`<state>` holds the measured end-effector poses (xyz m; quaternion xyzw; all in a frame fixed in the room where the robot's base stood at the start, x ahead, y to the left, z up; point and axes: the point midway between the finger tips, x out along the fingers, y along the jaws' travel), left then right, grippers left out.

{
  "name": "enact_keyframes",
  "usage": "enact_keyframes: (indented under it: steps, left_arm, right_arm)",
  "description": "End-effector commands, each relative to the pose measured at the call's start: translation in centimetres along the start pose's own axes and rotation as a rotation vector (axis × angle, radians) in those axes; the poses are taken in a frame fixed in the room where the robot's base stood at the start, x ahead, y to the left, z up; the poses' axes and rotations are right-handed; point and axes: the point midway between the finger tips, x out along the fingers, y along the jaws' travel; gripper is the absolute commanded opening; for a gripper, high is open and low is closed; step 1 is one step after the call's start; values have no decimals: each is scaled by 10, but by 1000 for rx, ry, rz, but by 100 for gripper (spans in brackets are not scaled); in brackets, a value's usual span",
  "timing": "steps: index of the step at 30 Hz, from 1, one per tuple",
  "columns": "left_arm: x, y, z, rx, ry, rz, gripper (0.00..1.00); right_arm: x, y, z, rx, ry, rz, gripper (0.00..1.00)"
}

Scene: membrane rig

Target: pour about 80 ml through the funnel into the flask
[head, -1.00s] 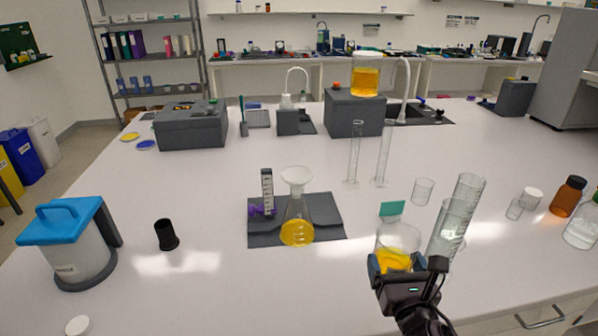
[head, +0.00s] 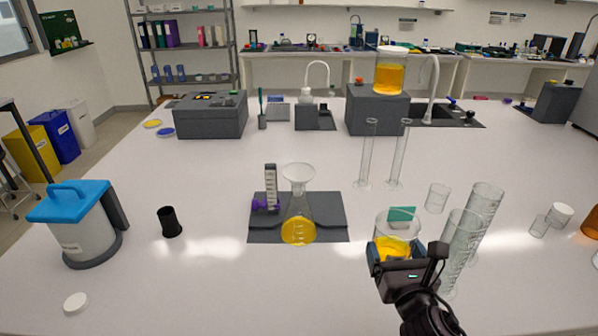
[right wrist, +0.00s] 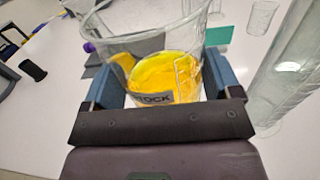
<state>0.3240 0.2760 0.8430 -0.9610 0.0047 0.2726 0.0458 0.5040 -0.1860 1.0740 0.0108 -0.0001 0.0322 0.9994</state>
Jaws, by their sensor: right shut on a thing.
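A conical flask (head: 298,230) with yellow liquid in its bottom stands on a dark grey mat (head: 331,226). A clear funnel (head: 298,174) sits in its neck. My right gripper (head: 394,257) is shut on a glass beaker (head: 397,222) with yellow liquid, to the right of the flask and apart from it. The beaker is about upright. In the right wrist view the beaker (right wrist: 150,45) sits between the blue fingers, with a label ending in "OCK" and yellow liquid inside. My left gripper is not in view.
Tall glass cylinders (head: 484,205) stand close to the right of the held beaker. A blue-lidded container (head: 82,225) and a black cup (head: 169,222) are at left. The front middle bench is clear.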

Motion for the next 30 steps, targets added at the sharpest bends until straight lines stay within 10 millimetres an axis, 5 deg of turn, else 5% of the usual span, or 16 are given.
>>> enact_keyframes:
  steps: [30]
  left_arm:
    - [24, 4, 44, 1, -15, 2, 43]
  right_arm:
    - [78, 173, 28, -6, 7, 516, 50]
